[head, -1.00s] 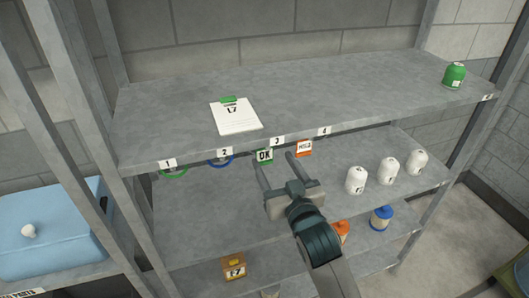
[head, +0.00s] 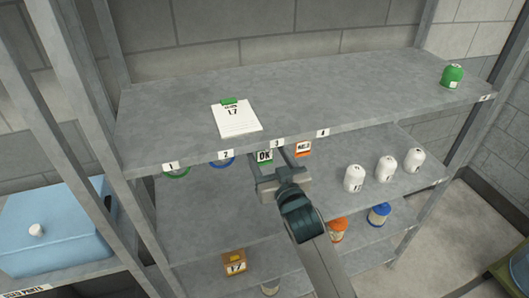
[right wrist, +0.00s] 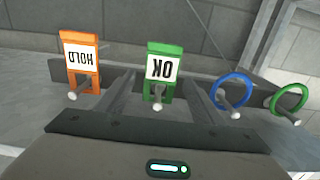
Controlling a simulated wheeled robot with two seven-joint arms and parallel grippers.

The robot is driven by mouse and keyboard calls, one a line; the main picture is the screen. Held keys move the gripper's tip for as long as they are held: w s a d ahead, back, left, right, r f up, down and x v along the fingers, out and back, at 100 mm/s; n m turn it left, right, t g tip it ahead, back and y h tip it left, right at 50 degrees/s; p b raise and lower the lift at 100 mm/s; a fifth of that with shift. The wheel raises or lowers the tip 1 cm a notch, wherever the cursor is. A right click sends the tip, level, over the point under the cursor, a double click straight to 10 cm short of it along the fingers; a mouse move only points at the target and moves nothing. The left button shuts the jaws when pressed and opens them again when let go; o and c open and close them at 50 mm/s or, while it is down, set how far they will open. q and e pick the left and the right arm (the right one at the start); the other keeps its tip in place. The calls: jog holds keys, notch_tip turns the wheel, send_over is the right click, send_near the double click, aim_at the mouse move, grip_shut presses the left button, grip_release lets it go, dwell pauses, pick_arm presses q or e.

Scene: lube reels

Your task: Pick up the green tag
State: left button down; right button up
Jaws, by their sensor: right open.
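The green tag (head: 265,156), marked OK, hangs from a peg under the front edge of the upper shelf, below label 3. In the right wrist view the green tag (right wrist: 161,48) appears upside down at the centre, with its peg end toward me. My right gripper (head: 269,158) is open, its fingers reaching toward the tag, one on either side of it in the picture. In the right wrist view the gripper (right wrist: 160,88) shows nothing clamped between its fingers. I cannot tell whether a finger touches the tag. My left gripper is not in view.
An orange HOLD tag (head: 303,149) hangs close to the right of the green tag. A blue ring (head: 222,162) and a green ring (head: 177,172) hang to the left. The upper shelf (head: 340,95) is just above, holding a clipboard (head: 236,119). White bottles (head: 353,179) stand at right.

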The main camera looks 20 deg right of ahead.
dwell(0.3)
jog(key=c, duration=1.1)
jog(key=shift+s+d+r, duration=0.1)
jog(key=shift+s, duration=2.9)
jog(key=shift+s+d+r, duration=0.1)
jog(key=shift+s+r, duration=0.05)
jog(key=shift+s, duration=2.9)
jog(key=shift+s+d+r, duration=0.1)
jog(key=shift+s, duration=2.9)
